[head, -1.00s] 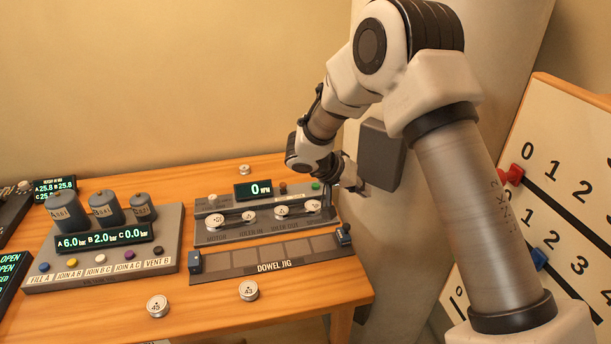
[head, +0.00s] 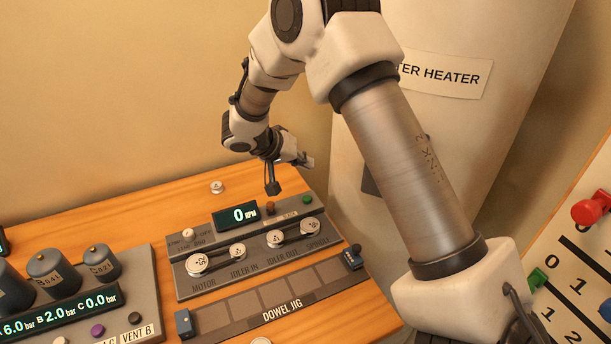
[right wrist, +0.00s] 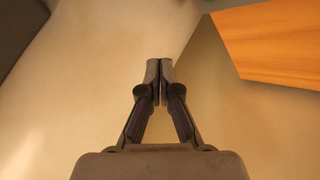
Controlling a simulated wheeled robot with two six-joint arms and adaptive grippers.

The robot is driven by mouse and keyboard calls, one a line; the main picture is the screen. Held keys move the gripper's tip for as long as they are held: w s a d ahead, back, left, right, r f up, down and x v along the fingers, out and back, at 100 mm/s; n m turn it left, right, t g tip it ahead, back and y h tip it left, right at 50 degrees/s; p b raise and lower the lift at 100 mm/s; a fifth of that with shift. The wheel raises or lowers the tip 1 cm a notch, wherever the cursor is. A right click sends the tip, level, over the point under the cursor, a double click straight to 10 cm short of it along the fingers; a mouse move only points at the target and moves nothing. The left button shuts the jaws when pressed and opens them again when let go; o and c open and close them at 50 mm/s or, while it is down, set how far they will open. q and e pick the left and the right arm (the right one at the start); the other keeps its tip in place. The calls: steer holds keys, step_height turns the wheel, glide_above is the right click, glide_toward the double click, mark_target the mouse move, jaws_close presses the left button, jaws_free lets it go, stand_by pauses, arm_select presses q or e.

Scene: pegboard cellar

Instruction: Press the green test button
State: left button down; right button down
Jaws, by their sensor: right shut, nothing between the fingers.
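The green button (head: 307,200) is a small round cap at the right end of the back strip of the grey motor panel (head: 182,272), in the head view. A brown-red button (head: 270,207) is to its left, beside the display (head: 236,216) reading 0 RPM. My right gripper (head: 308,162) shows above the green button in the picture, apart from it. Its two fingers are together and empty, as the right wrist view (right wrist: 159,70) also shows. My left gripper is out of view.
The dowel jig (head: 235,325) lies in front of the panel. A unit with grey cylinders (head: 145,300) stands left. A small round weight (head: 217,187) sits behind the panel. The water heater (head: 500,120) rises right of the table, and a numbered board (head: 590,250) with sliders stands at far right.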

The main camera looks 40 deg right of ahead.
mark_target(305, 199)
step_height(305, 199, down, 8)
steer(key=b, duration=0.3)
steer(key=shift+r+b, duration=0.25)
steer(key=shift+b, duration=0.05)
steer(key=shift+w+f+b, duration=0.1)
steer(key=shift+f+b, duration=0.35)
steer(key=shift+f, duration=0.05)
steer(key=shift+r, duration=0.15)
stand_by(0.5)
steer(key=shift+f+b, duration=0.45)
steer(key=shift+b, duration=0.2)
steer(key=shift+f+b, duration=0.45)
steer(key=shift+b, duration=0.15)
steer(key=shift+r, duration=0.1)
stand_by(0.5)
steer(key=shift+r+p, duration=0.3)
steer(key=shift+r, duration=0.5)
